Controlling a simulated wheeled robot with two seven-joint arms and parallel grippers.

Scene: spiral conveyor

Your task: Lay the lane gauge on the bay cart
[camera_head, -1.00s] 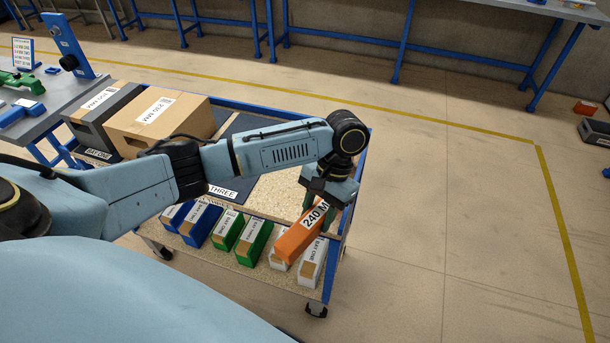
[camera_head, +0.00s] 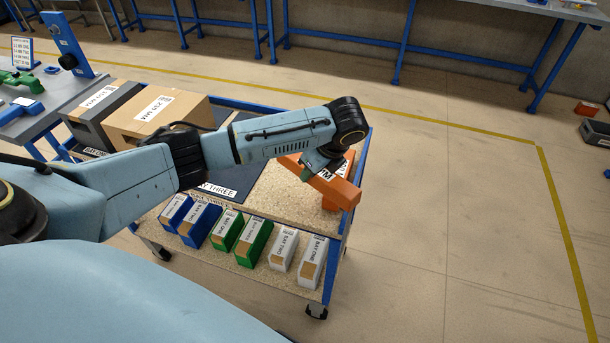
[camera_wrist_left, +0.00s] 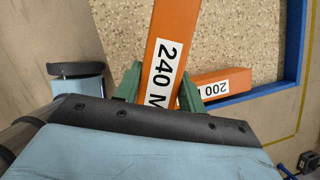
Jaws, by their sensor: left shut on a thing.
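The lane gauge (camera_head: 333,189) is an orange piece with two bars, marked "240 M" and "200 M" in the left wrist view (camera_wrist_left: 163,62). My left gripper (camera_head: 308,174) is shut on the "240 M" bar; its green fingers (camera_wrist_left: 160,88) stand on both sides of it. The gauge is over the right end of the bay cart (camera_head: 283,198), which has a bare speckled deck and blue rails. I cannot tell whether the gauge touches the deck. My forearm hides part of the deck. My right gripper is not in view.
A grey workbench (camera_head: 62,100) is at the left.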

